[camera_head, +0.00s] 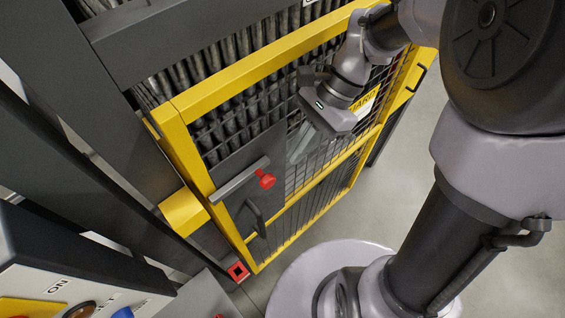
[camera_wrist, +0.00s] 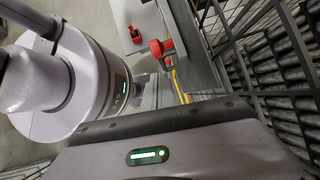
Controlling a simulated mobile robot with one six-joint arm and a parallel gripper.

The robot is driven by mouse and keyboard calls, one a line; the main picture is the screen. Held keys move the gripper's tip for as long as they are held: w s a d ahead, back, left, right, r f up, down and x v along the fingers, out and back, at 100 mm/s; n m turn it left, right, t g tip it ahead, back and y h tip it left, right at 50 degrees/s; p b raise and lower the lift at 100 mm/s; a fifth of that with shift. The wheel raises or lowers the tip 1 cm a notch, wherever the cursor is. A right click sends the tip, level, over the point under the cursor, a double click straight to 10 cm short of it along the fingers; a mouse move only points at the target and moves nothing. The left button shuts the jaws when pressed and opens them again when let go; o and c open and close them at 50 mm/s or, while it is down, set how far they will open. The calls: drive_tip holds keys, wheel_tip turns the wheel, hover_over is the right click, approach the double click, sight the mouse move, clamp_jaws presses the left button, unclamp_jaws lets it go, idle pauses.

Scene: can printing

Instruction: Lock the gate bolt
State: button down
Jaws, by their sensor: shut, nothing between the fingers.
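The gate (camera_head: 226,76) has a yellow frame with dark wire mesh. On its dark plate lies the bolt, a grey bar (camera_head: 238,181) with a red knob (camera_head: 266,181) near its right end. The bar's left end lies at the gate's yellow upright, and I cannot tell whether it reaches past it. A yellow block (camera_head: 183,212) sits left of that upright. My gripper (camera_head: 301,146) is shut and empty, above and right of the knob, apart from it, in front of the mesh. The knob also shows in the wrist view (camera_wrist: 157,47); the fingertips do not show clearly there.
A black handle (camera_head: 256,216) stands out below the bolt. A red square piece (camera_head: 238,271) sits near the gate's lower left corner. A control panel (camera_head: 75,295) with buttons fills the lower left. Dark posts stand at left. Grey floor (camera_head: 420,130) is open at right.

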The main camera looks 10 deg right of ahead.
sight(267, 182)
drive_tip(key=shift+s+a+f, duration=0.25)
drive_tip(key=shift+a+f, duration=0.1)
drive_tip(key=shift+a, duration=0.2)
drive_tip(key=shift+s+a+f, duration=0.3)
drive_tip(key=shift+a+f, duration=0.05)
drive_tip(key=shift+a, duration=0.25)
drive_tip(key=shift+s+a+f, duration=0.25)
drive_tip(key=shift+a+f, duration=0.1)
drive_tip(key=shift+a, duration=0.2)
drive_tip(key=s+a, duration=0.1)
drive_tip(key=s+a+b, duration=0.1)
drive_tip(key=a, duration=0.1)
drive_tip(key=shift+s+a, duration=0.3)
drive_tip(key=shift+d, duration=0.1)
